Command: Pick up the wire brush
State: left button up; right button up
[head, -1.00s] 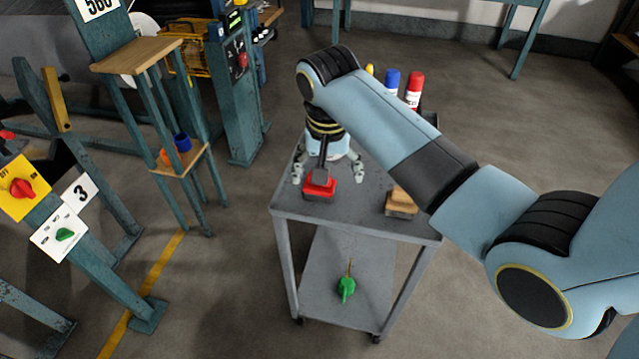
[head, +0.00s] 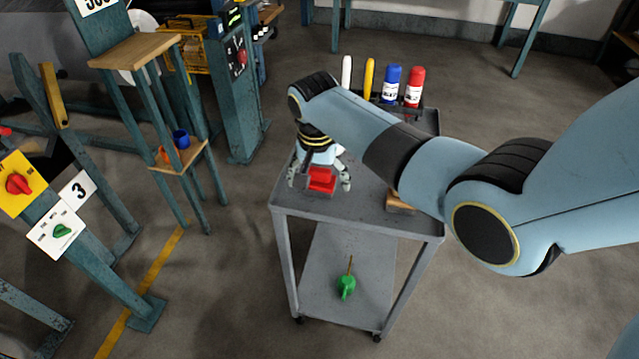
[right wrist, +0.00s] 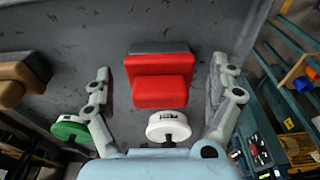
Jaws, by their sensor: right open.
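A red block with a grey edge (head: 321,180) lies on the grey cart top and looks like the wire brush, though bristles cannot be made out. In the right wrist view the red block (right wrist: 160,80) lies between the open fingers. My right gripper (head: 319,186) is above it, pointing down, with a finger on each side. The fingers (right wrist: 160,85) appear apart from the block, and nothing is held. A brown, wooden-looking block (head: 400,203) lies to the right, partly behind my right arm. My left gripper is not in view.
A wooden-topped stand (head: 135,52) is left.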

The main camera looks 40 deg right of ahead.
aim_at(321, 168)
jog(key=shift+f, duration=0.1)
jog(key=shift+c, duration=0.2)
jog(key=c, duration=1.4)
notch_tip(321, 168, up, 5)
jog(key=shift+d+f+p, duration=0.1)
jog(key=shift+f+p, duration=0.1)
jog(key=shift+p, duration=0.25)
jog(key=s+d+r+p, duration=0.1)
jog(key=s+d+r, duration=0.4)
jog(key=s, duration=0.5)
jog(key=shift+s+r+p, duration=0.15)
jog(key=shift+r+p, duration=0.2)
jog(key=shift+r, duration=0.4)
jog(key=shift+d, duration=0.1)
